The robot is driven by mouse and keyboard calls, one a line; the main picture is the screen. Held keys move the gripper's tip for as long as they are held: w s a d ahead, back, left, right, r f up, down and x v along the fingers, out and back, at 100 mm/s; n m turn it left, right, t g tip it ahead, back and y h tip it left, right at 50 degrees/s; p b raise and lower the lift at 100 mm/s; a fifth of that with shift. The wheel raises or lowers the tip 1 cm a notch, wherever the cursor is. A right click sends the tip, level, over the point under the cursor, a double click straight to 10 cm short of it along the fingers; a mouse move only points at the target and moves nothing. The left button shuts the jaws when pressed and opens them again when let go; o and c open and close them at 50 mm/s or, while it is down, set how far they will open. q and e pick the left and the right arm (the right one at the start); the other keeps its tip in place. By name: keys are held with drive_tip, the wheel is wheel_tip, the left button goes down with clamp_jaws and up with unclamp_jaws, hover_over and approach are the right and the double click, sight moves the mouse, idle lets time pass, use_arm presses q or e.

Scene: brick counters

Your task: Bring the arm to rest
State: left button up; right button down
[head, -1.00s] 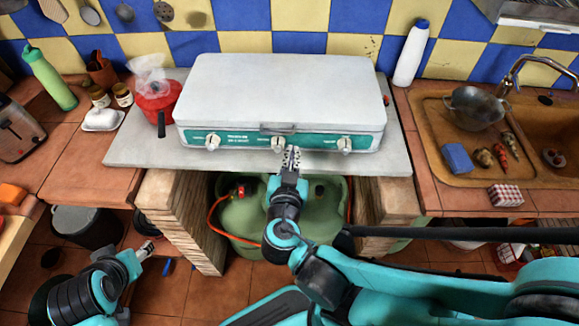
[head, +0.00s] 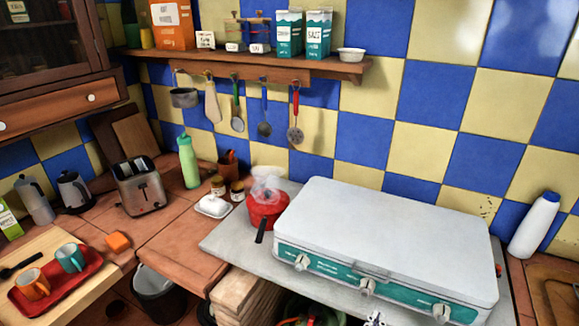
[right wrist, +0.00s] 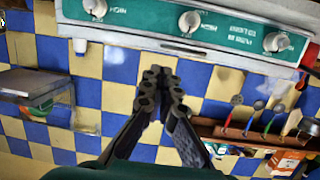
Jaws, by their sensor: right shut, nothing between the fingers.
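My right gripper (right wrist: 162,82) is shut and empty in the right wrist view, its two dark fingers meeting at the tips. In the head view only its tip (head: 376,319) shows at the bottom edge, in front of the stove. The white camping stove (head: 390,235) with a green front and several knobs has its lid down on a grey slab. Its front (right wrist: 190,20) runs along the top of the right wrist view. I see a gap between the fingertips and the stove in that picture. My left gripper is out of view.
A red pot (head: 266,208) with a plastic bag stands at the stove's left. A toaster (head: 142,186), green bottle (head: 188,162) and red tray (head: 84,284) with mugs are farther left. A wall shelf (head: 250,65) has utensils hanging below. A white bottle (head: 534,227) stands right.

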wheel_tip(320, 180, down, 8)
drive_tip(key=n+g+y, duration=0.4)
drive_tip(key=g, duration=0.2)
drive_tip(key=a+n+y, duration=0.1)
drive_tip(key=w+a+r+n+y, duration=0.1)
drive_tip(key=y, duration=0.1)
drive_tip(key=n+y, duration=0.1)
drive_tip(key=shift+w+a+r+y, duration=0.15)
drive_tip(key=shift+a+r+y, duration=0.2)
drive_tip(key=shift+a+y, duration=0.05)
